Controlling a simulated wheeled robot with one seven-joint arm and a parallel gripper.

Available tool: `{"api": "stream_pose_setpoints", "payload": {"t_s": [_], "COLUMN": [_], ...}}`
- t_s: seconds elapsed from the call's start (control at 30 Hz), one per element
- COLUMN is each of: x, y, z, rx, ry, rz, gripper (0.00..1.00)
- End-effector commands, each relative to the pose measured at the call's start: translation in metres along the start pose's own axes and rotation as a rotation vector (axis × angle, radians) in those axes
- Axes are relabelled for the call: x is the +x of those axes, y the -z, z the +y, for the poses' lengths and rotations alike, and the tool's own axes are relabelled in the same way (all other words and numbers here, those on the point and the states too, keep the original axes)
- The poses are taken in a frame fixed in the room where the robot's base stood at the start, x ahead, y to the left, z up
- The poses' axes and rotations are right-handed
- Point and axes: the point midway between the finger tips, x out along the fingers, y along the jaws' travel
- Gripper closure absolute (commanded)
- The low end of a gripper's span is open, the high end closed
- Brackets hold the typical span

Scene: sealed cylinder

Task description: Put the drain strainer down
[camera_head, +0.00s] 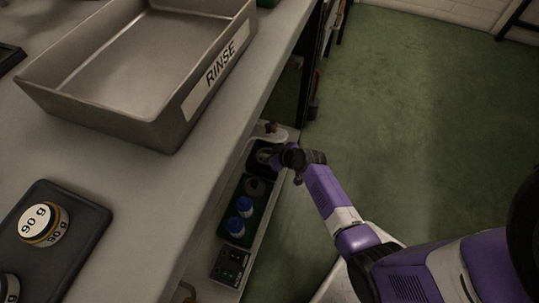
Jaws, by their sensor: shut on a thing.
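My gripper (279,158) reaches over the low shelf beside the bench, at the middle of the picture. It is shut on a small round grey thing, which looks like the drain strainer (265,155), over or at a dark square holder at the shelf's far end. The strainer is small and partly hidden by the gripper. I cannot tell whether it touches the holder.
The low shelf also holds a dark tray with two blue-capped containers (241,218) and a dark panel (230,266). A metal bin marked RINSE (152,126) and a black mat (84,225) with round weights (43,223) are on the bench. The green floor (410,110) is clear.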

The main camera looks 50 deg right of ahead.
Motion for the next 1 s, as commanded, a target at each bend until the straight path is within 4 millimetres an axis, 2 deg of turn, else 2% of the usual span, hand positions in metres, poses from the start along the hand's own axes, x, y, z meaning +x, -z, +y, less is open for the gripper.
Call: {"api": "stream_pose_setpoints", "payload": {"t_s": [0.2,0.23,0.33,0.73,0.87,1.0], "x": [0.002,0.002,0.001,-0.002,-0.021,-0.051], "y": [-0.002,-0.002,-0.001,0.002,0.003,0.004], "z": [0.0,0.0,0.0,0.0,-0.001,-0.001], "rx": [0.0,0.0,0.0,0.0,0.002,0.002], "ry": [0.0,0.0,0.0,0.0,0.0,0.0], "rz": [0.001,0.0,0.0,0.0,0.0,0.0], "gripper": [1.0,0.72,0.54,0.54,0.54,0.54]}}
